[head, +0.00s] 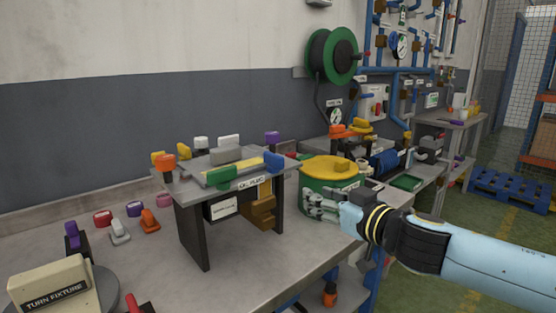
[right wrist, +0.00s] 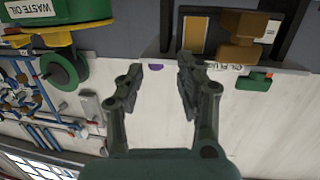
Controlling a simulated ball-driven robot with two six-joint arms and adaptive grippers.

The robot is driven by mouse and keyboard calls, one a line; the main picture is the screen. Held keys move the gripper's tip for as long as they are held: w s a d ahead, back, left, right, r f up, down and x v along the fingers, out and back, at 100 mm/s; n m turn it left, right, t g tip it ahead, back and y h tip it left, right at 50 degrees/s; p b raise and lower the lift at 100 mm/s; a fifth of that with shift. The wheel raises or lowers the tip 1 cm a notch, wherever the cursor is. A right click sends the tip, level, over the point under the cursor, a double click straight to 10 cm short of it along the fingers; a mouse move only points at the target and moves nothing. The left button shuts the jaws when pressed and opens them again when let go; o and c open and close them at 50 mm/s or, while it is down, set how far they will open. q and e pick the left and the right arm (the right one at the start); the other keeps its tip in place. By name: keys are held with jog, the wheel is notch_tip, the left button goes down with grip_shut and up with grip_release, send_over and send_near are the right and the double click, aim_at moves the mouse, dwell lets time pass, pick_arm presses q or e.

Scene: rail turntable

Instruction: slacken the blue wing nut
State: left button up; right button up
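A small raised fixture table (head: 192,190) stands on the bench with coloured wing nuts around its top. A green wing nut (right wrist: 254,81) shows there to the right; I cannot make out the blue one there. My left gripper is out of view.
A green waste oil drum with a yellow lid (head: 330,168) stands right of the fixture table. A turn fixture (head: 52,288) is at the front left.

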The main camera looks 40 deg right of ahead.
aim_at(273, 154)
jog(key=a+r+n+t+y+p, duration=0.1)
jog(key=a+r+y, duration=0.2)
jog(key=r, duration=0.4)
jog(key=shift+h, duration=0.3)
jog(key=w+p, duration=0.2)
jog(key=w, duration=0.1)
jog(key=w+p, duration=0.2)
jog(key=w, duration=0.1)
jog(key=w+p, duration=0.3)
jog(key=w, duration=0.1)
jog(key=shift+w+a, duration=0.1)
jog(key=shift+a, duration=0.3)
jog(key=shift+w+a+f, duration=0.1)
jog(key=shift+w+f, duration=0.05)
jog(key=shift+w, duration=0.4)
grip_shut()
